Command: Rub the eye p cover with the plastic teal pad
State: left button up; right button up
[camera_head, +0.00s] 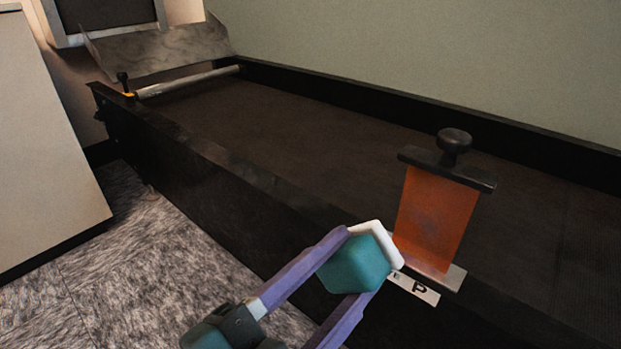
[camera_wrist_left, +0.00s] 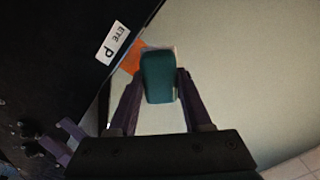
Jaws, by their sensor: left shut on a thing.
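My left gripper (camera_head: 342,278) is shut on the teal pad (camera_head: 357,262), a teal block with a white face. The eye p cover (camera_head: 436,216) is an orange translucent panel with a dark top bar and black knob, standing at the conveyor's near edge above a label (camera_head: 413,288) marked P. The pad is just left of the cover's lower part; whether they touch I cannot tell. In the left wrist view the pad (camera_wrist_left: 158,76) sits between the fingers and hides most of the orange cover (camera_wrist_left: 132,58). The label (camera_wrist_left: 113,42) is left of it. My right gripper is not in view.
The dark conveyor bed (camera_head: 300,125) runs behind the cover, with a raised black side rail (camera_head: 430,113) at the back. A grey roller (camera_head: 188,81) and a tilted plate (camera_head: 160,50) are at its far end. A pale cabinet (camera_head: 45,150) stands at left. Grey carpet (camera_head: 170,260) is open.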

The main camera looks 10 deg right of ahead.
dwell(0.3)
pick_arm(q)
jog(key=shift+p+v, duration=0.55)
jog(key=shift+v, duration=0.4)
jog(key=shift+s+a, duration=0.4)
jog(key=shift+a, duration=0.15)
jog(key=shift+w, duration=0.1)
